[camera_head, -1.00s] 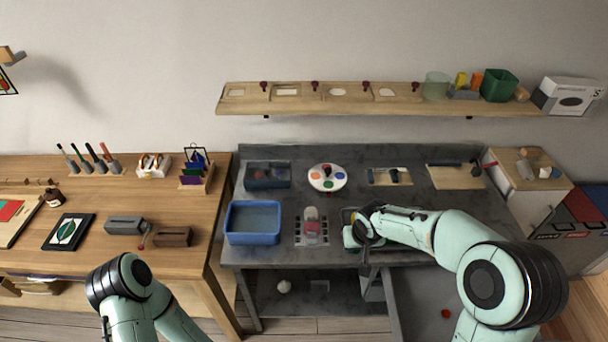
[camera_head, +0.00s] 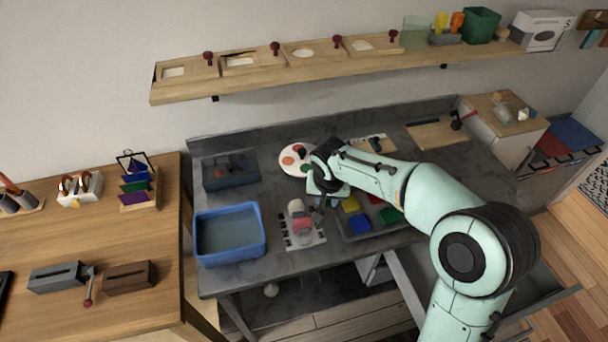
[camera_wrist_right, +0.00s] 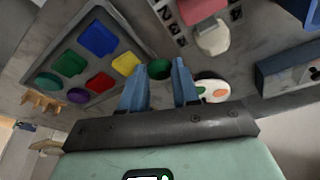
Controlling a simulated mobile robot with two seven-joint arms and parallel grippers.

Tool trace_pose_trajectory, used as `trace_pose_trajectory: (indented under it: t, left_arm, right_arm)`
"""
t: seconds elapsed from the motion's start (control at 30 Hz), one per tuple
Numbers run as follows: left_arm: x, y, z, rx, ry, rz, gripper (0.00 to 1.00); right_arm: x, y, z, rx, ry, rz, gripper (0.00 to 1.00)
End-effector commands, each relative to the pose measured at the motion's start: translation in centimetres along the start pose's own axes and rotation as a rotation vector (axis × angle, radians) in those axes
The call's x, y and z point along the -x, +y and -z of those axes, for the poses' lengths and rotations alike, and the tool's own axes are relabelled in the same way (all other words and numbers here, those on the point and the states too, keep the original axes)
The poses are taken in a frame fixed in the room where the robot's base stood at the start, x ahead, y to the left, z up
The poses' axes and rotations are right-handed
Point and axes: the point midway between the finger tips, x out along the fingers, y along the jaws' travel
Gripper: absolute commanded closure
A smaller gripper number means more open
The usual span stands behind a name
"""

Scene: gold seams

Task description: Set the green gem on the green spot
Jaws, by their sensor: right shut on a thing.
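My right gripper (camera_head: 319,210) points down above the grey workbench. In the right wrist view its blue fingers (camera_wrist_right: 159,82) are shut on a green gem (camera_wrist_right: 159,68), a rounded dark green piece between the tips. The gem is not clear in the head view. A round white palette (camera_head: 291,168) with coloured spots lies behind the gripper, partly hidden by it; the palette also shows in the right wrist view (camera_wrist_right: 211,83), beside the right finger. My left gripper is out of view.
A grey tray (camera_head: 346,229) of coloured pieces lies right of the gripper. A blue bin (camera_head: 230,256), a stand with a pink piece (camera_head: 302,225) and a dark box (camera_head: 230,172) are to the left. A wooden shelf (camera_head: 300,72) runs above. An open drawer hangs below the bench.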

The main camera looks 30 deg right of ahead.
Motion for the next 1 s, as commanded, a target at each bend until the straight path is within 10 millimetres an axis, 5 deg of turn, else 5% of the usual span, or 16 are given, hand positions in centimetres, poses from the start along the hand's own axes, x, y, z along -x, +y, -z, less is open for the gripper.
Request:
trace_pose_trajectory:
  t: [0.47, 0.8, 1.0]
  left_arm:
    - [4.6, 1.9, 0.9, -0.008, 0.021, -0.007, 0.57]
    - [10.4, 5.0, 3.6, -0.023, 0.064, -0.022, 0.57]
    - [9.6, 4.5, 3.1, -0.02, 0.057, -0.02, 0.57]
  right_arm:
    - [-2.3, -4.2, 10.6, -0.01, 0.003, -0.001, 0.98]
    - [-3.8, -7.3, 17.7, -0.007, 0.006, 0.002, 0.98]
    - [-6.5, -7.1, 16.7, -0.005, -0.001, -0.001, 0.98]
